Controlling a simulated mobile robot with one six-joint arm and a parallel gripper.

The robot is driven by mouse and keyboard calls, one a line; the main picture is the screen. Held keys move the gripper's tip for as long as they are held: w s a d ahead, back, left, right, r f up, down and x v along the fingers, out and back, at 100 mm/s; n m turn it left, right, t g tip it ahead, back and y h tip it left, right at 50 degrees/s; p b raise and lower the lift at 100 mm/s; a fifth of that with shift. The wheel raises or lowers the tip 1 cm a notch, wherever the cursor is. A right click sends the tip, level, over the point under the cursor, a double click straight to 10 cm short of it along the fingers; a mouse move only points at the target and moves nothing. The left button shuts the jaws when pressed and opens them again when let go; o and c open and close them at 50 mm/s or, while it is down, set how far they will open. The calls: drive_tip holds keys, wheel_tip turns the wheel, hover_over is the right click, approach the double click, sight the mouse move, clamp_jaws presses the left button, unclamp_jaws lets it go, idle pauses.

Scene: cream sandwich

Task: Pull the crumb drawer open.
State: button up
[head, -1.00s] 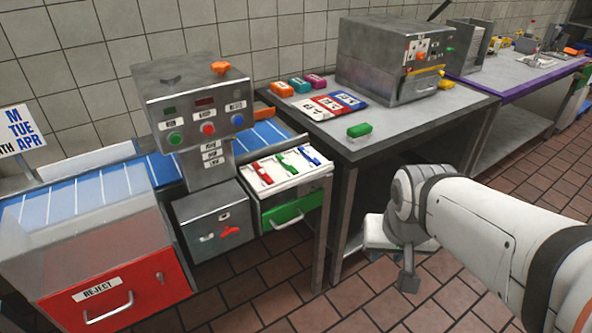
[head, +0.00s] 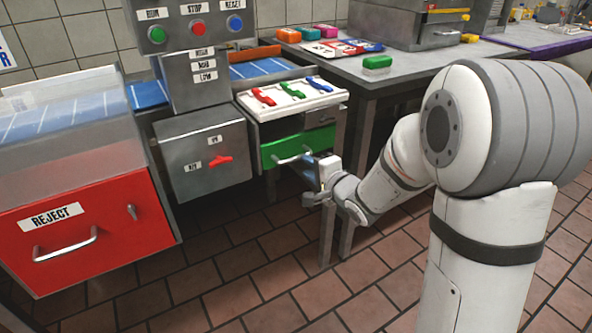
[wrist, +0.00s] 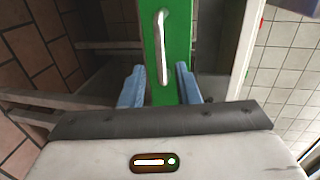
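A drawer with a green front (head: 275,153) and a pale bar handle (head: 287,160) sits under a white tray at the side of the grey machine. No label on it is readable. My gripper (head: 314,169) is at the right part of this front. In the wrist view, the two blue fingers (wrist: 160,68) are apart. The green front (wrist: 178,45) lies ahead, and one end of its handle (wrist: 162,45) shows between the fingertips. I cannot tell whether the fingers touch the handle. Whether the drawer is a little open cannot be told.
A white tray (head: 250,103) with red, green and blue levers is above the drawer. A grey box (head: 190,180) with a red knob and a red REJECT bin (head: 90,240) stand to the left. A table leg (head: 327,235) is close to my gripper. Floor in front is free.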

sight(296, 159)
drive_tip(key=b+x, duration=0.2)
drive_tip(key=x, duration=0.5)
drive_tip(key=shift+w+a+f, duration=0.1)
drive_tip(key=shift+w+a, duration=0.15)
drive_tip(key=shift+a, duration=0.05)
drive_tip(key=shift+c, duration=0.2)
clamp_jaws()
drive_tip(key=shift+d, duration=0.1)
